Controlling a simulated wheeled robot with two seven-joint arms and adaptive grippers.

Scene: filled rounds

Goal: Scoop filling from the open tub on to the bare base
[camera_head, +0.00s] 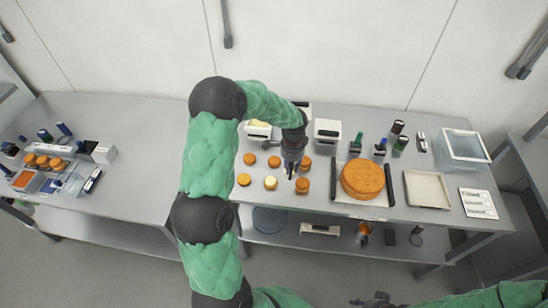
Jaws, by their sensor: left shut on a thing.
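My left gripper (291,168) points down over the right part of the group of orange-brown rounds and is shut on what seems to be the scoop, mostly hidden by the gripper. The open tub (258,129) with pale yellow filling stands at the back of the table, left of the gripper and partly behind my arm. Low rounds that look bare lie at the left, such as this base (244,180). One round (270,183) has a pale top. Two taller rounds (302,186) stand at the right. My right gripper (375,300) is small and dark at the bottom edge.
A large orange cake (362,178) sits on a board right of the rounds. A white box (327,131), several bottles, a shallow pale tray (428,190) and a clear bin (465,147) stand further right. A second table (130,195) is at the left.

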